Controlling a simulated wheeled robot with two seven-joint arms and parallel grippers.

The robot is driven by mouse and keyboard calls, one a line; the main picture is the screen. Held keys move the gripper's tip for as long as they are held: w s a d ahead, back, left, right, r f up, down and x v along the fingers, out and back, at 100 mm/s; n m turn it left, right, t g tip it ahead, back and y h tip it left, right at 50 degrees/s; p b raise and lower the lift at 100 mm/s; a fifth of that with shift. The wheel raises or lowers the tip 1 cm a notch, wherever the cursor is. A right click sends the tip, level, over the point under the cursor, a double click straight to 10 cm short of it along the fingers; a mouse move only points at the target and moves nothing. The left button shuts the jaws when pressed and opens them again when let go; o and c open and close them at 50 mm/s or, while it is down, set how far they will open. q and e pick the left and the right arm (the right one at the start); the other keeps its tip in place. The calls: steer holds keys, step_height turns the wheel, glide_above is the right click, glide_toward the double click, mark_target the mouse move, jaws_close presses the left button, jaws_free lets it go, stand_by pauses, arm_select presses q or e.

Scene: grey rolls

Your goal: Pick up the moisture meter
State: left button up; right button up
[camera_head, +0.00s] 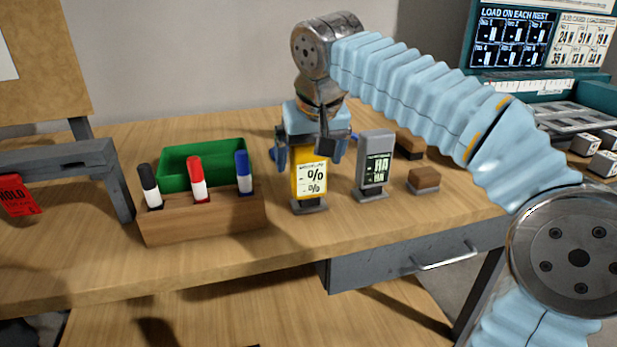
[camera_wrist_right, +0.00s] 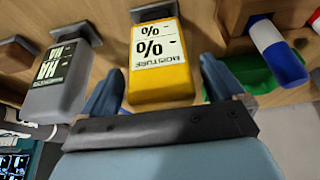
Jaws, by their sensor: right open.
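The moisture meter (camera_head: 311,181) is a yellow block with a white label showing percent signs, upright on a small dark base on the wooden table. It also shows in the right wrist view (camera_wrist_right: 155,75), upside down, with its label toward the camera. My right gripper (camera_head: 308,155) is at the meter's upper part, its fingers apart on either side. In the right wrist view the two blue fingers (camera_wrist_right: 160,85) stand left and right of the yellow body, with gaps visible. Contact cannot be seen. My left gripper is not in view.
A grey meter (camera_head: 374,160) stands close right of the yellow one. A brown block (camera_head: 423,178) lies further right. A wooden rack (camera_head: 200,218) with three markers and a green bin (camera_head: 203,152) stand to the left. Free table lies in front.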

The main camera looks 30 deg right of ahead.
steer(key=shift+w+f, duration=0.2)
steer(key=shift+f, duration=0.4)
steer(key=c, duration=1.3)
steer(key=shift+o, duration=0.2)
steer(key=shift+r, duration=0.1)
